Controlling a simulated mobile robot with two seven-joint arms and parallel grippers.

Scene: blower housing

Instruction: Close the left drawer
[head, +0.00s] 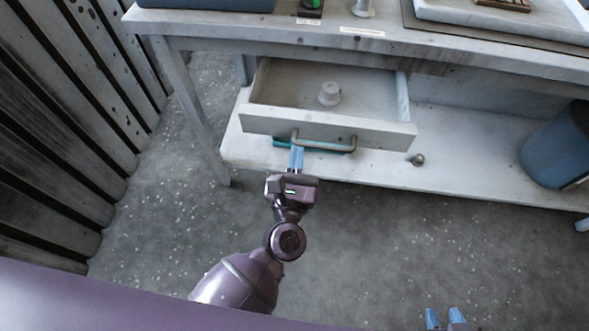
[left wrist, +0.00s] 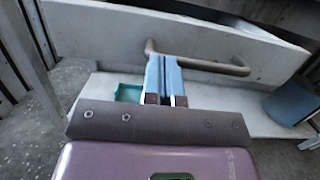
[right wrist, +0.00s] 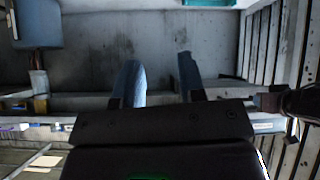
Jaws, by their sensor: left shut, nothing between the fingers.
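The left drawer (head: 390,132) is pulled out under the workbench, with a white spool-like part (head: 329,93) inside. Its grey bar handle (head: 335,150) runs across the front panel; it also shows in the left wrist view (left wrist: 215,67). My left gripper (head: 297,150) is shut and empty, its blue fingertips at the left end of the handle. In the left wrist view my left gripper (left wrist: 164,60) overlaps the handle; I cannot tell whether they touch. My right gripper (head: 445,314) is low in the head view, away from the drawer, its fingers apart.
The workbench top (head: 230,27) is above the drawer, and a lower shelf (head: 460,172) lies below it. On the shelf are a green item (head: 335,151), a small knob (head: 417,160) and a blue bin (head: 556,145). Slatted boards (head: 60,120) stand at left.

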